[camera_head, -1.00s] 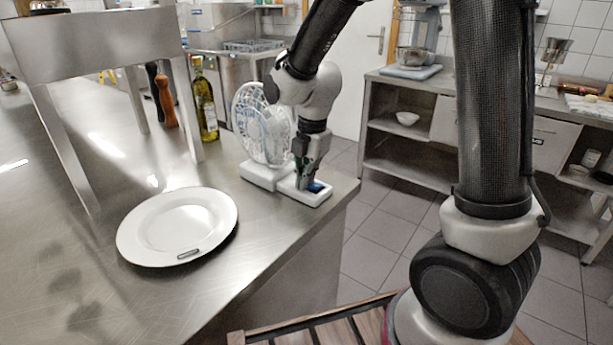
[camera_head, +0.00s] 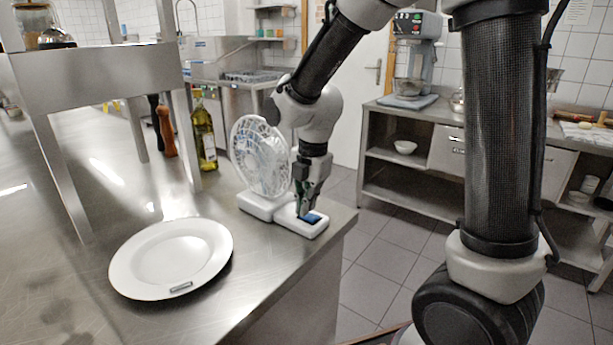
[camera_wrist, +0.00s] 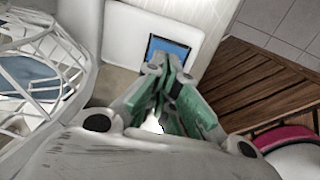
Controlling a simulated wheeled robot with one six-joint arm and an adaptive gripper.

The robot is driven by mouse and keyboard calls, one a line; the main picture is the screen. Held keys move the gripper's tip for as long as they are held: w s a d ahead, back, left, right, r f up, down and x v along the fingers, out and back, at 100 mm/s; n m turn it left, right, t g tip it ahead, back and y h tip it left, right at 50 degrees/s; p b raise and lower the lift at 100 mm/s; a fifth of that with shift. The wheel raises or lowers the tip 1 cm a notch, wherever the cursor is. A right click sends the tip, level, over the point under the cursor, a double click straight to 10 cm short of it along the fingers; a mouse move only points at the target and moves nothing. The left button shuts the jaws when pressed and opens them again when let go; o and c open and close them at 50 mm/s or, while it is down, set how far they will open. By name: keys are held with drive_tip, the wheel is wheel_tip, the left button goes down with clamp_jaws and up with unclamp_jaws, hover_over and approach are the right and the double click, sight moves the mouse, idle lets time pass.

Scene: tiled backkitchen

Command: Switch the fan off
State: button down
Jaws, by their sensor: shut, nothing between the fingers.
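The white fan (camera_head: 262,158) stands on the steel counter near its right corner, with a round wire cage; the cage also shows at the left of the wrist view (camera_wrist: 40,75). Its white base extends to the right and carries a blue switch (camera_head: 312,218), which shows as a blue rectangle in the wrist view (camera_wrist: 168,50). My gripper (camera_head: 303,213) points down over the base, right at the blue switch, with its fingertips shut and empty. The fingers hide part of the switch. I cannot tell whether the tips touch it.
A white plate (camera_head: 172,258) with a small dark-rimmed bar on it lies left of the fan. An oil bottle (camera_head: 204,135) and a brown pepper mill (camera_head: 166,130) stand behind. A steel shelf frame (camera_head: 100,72) rises at the left.

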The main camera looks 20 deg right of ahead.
wheel_tip(320, 180, up, 12)
drive_tip(key=w, duration=0.1)
drive_tip(key=shift+a, duration=0.4)
drive_tip(key=shift+w, duration=0.1)
drive_tip(key=s+d+r+m+t, duration=0.1)
drive_tip(key=s+d+m+t, duration=0.2)
drive_tip(key=s+d+m, duration=1.6)
drive_tip(key=s+m, duration=0.1)
drive_tip(key=m, duration=0.5)
drive_tip(key=shift+s+r+h, duration=0.25)
drive_tip(key=shift+r+h, duration=0.15)
